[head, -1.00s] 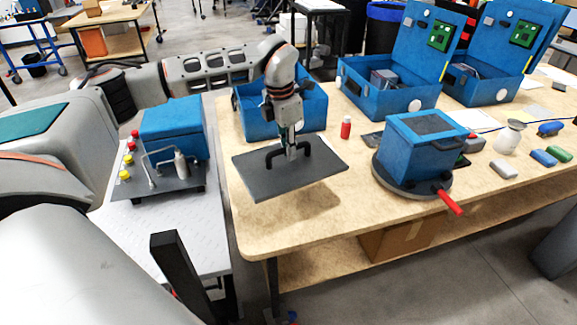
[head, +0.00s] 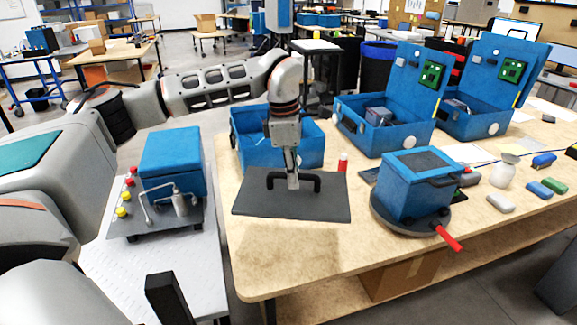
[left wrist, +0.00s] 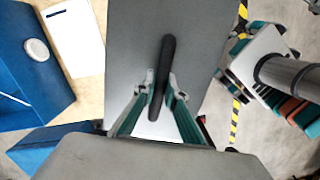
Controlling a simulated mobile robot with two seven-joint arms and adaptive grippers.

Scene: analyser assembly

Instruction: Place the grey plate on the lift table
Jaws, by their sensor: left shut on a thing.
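The grey plate (head: 258,202) is a flat dark rectangle with a black bar handle (head: 312,180) on top. It is held roughly level above the wooden bench, with a faint shadow below it. My left gripper (head: 292,184) is shut on the handle. In the left wrist view the gripper (left wrist: 157,98) has its two fingers around the black handle (left wrist: 167,58), and the plate (left wrist: 130,45) fills the middle. I cannot tell for certain which surface is the lift table. My right gripper is not in view.
An open blue case (head: 312,152) stands behind the plate. A red bottle (head: 342,162) and a blue box (head: 413,192) on a round base with a red handle (head: 447,238) stand to the right. A pale table (head: 190,245) at left carries a blue-topped unit (head: 172,165).

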